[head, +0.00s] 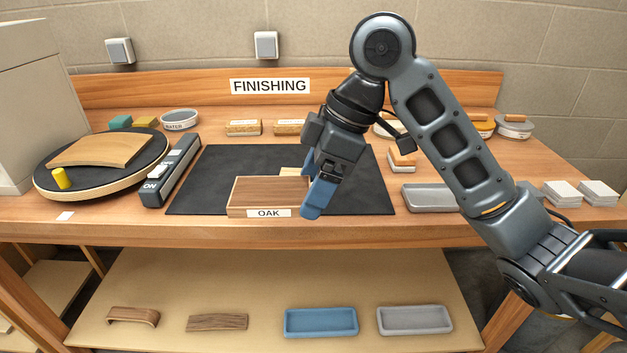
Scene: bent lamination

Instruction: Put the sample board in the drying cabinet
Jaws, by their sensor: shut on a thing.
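A brown wood board with an OAK label (265,190) is at the front of the black mat (200,185), its label facing me. My gripper (317,198), with blue fingers, is at the board's right end and shut on it. The fingers hide that end, and I cannot tell whether the board rests on the mat or is slightly raised. A pale box-like body (28,115) stands at the left edge, cut off by the frame; I cannot tell whether it is the drying cabinet.
A turntable (98,187) with a curved wood piece (100,149) and a switch bar (171,170) are left of the mat. A grey tray (428,197) is at right. Small blocks and dishes line the back. The lower shelf (265,270) holds trays and wood pieces.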

